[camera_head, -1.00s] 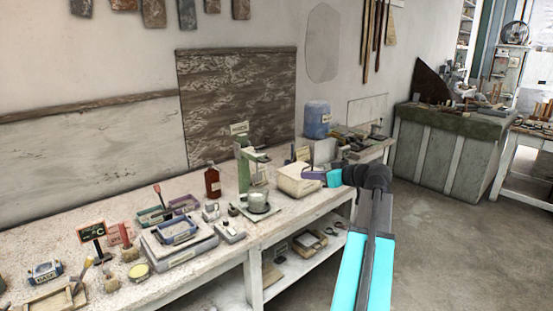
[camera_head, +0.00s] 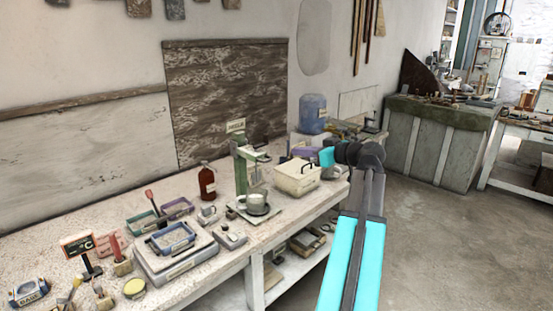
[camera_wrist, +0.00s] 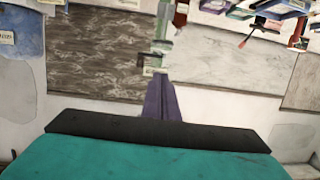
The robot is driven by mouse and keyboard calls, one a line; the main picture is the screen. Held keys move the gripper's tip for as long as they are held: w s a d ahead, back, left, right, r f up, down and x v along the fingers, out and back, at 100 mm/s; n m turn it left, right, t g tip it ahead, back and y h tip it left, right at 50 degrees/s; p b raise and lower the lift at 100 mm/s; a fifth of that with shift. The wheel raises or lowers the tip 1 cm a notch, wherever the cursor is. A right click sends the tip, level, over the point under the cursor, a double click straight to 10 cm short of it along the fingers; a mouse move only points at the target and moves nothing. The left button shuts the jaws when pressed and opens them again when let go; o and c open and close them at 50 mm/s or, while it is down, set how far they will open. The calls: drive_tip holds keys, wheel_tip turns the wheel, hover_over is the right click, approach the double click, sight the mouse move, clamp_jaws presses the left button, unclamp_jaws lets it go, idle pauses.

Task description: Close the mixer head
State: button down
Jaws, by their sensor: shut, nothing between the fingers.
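The mixer is a pale green stand (camera_head: 242,172) on the bench, with a short head piece (camera_head: 252,153) jutting right near its top. How far the head is tilted is hard to tell. A cup-like bowl (camera_head: 254,201) sits on its base below. My gripper (camera_head: 300,152) has purple fingers and is to the right of the mixer, apart from it, above and beyond the cream box. In the wrist view its fingers (camera_wrist: 160,95) are together and empty. The green mixer (camera_wrist: 164,30) shows upside down beyond them.
A lidded cream box (camera_head: 297,180) stands right of the mixer. A brown bottle (camera_head: 207,182) and several trays (camera_head: 172,240) are to its left. A blue water jug (camera_head: 313,115) stands behind. Open floor (camera_head: 430,240) lies at the right.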

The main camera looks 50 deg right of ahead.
drive_tip(key=shift+d, duration=0.2)
drive_tip(key=f+p+x, duration=0.1)
drive_tip(key=p+x, duration=0.1)
drive_tip(key=x, duration=0.4)
drive_tip(key=f+p+x, duration=0.1)
drive_tip(key=p+x, duration=0.1)
drive_tip(key=x, duration=0.4)
drive_tip(key=shift+s+d+f+p, duration=0.15)
drive_tip(key=shift+f+p, duration=0.15)
drive_tip(key=shift+f, duration=0.15)
drive_tip(key=shift+f, duration=0.1)
wheel_tip(320, 180, down, 13)
drive_tip(key=b, duration=1.4)
drive_tip(key=shift+r, duration=0.2)
